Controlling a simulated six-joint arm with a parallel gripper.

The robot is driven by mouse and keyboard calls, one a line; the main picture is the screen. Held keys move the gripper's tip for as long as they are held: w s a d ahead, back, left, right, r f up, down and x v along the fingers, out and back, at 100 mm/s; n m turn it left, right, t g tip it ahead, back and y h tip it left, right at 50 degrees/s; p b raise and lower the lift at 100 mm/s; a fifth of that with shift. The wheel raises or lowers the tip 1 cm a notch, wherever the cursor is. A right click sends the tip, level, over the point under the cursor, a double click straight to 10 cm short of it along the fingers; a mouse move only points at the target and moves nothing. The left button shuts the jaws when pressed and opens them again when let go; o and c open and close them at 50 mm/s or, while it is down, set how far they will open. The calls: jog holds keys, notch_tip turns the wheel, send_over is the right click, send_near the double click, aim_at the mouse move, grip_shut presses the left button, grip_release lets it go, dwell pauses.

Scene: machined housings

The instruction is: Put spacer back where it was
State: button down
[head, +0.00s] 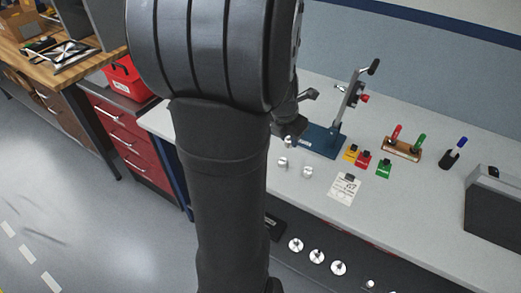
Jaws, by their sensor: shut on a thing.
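My gripper (290,129) is small in the head view, just right of my large dark arm, which hides part of it. It is low over the left end of the blue base of a press-like fixture (326,138). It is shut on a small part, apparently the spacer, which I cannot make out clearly. Two small silver round parts, one at the left (282,162) and one at the right (307,171), stand apart on the grey bench in front of the fixture.
Yellow, red and green cards (364,160) with dark pieces lie right of the fixture. A white sheet (343,188) is nearer. A wooden rack (402,150) holds red and green handled tools. A dark holder (450,159) and a grey bin (495,205) stand further right.

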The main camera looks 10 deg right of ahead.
jog(key=w+a+f, duration=0.4)
jog(key=w, duration=0.1)
jog(key=w+a+f, duration=0.2)
jog(key=shift+w+a+f, duration=0.1)
jog(key=shift+w+a, duration=0.2)
jog(key=shift+f, duration=1.95)
jog(key=shift+f, duration=0.1)
jog(key=c, duration=1.1)
grip_release()
jog(key=shift+c, duration=0.2)
jog(key=v, duration=1.2)
jog(key=shift+w, duration=0.1)
